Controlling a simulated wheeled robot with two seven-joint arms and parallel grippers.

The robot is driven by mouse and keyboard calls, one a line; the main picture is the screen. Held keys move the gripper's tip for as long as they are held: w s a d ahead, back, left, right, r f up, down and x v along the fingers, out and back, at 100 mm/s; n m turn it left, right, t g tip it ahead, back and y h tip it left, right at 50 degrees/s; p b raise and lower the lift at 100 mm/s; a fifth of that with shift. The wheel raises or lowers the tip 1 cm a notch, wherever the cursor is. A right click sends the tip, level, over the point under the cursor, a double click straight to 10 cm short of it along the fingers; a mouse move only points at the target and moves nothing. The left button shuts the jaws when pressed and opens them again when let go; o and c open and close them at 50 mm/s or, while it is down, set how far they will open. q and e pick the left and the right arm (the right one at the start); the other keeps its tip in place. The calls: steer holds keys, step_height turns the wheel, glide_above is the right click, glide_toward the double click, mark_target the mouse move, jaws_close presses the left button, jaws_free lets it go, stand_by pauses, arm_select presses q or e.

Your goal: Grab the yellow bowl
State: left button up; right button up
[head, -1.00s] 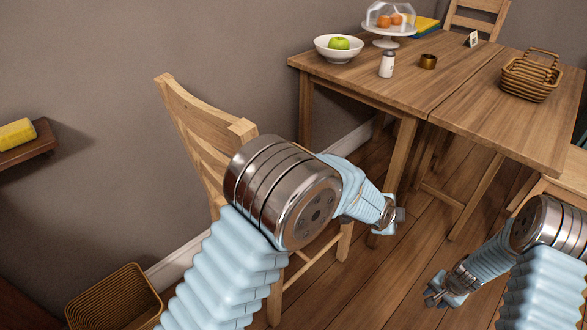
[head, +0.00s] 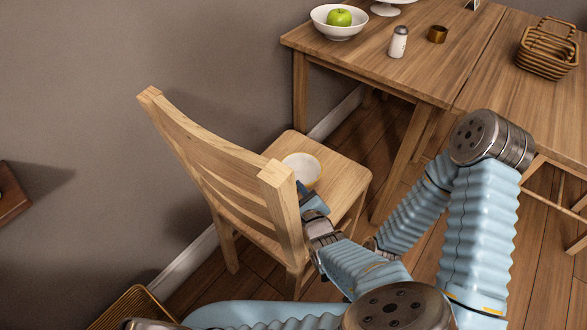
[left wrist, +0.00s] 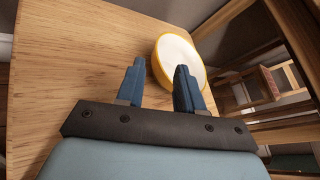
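The yellow bowl (head: 299,166) stands on the wooden chair seat (head: 342,180). It has a white inside and a yellow rim in the left wrist view (left wrist: 182,50). My left gripper (head: 306,191) is at the bowl's near side, beside the chair back. In the left wrist view the left gripper (left wrist: 160,67) has its two blue fingers apart. The right-hand finger overlaps the bowl, and the bowl's left edge shows between the fingers. I cannot tell if they touch it. My right gripper (head: 371,244) is mostly hidden behind my left forearm.
The chair's slatted back (head: 222,165) rises close to my left gripper. The wooden table (head: 440,82) holds a white bowl (head: 336,31) with a green apple, a shaker (head: 398,42), a brass cup (head: 437,34) and a basket (head: 547,52). A wicker bin (head: 135,308) stands at lower left.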

mark_target(286, 179)
arm_select(q)
steer(key=b+x, duration=0.1)
steer(key=x, duration=0.5)
steer(key=shift+w+a+f, duration=0.1)
steer(key=shift+w+f, duration=0.05)
steer(key=shift+w, duration=0.2)
jaws_close()
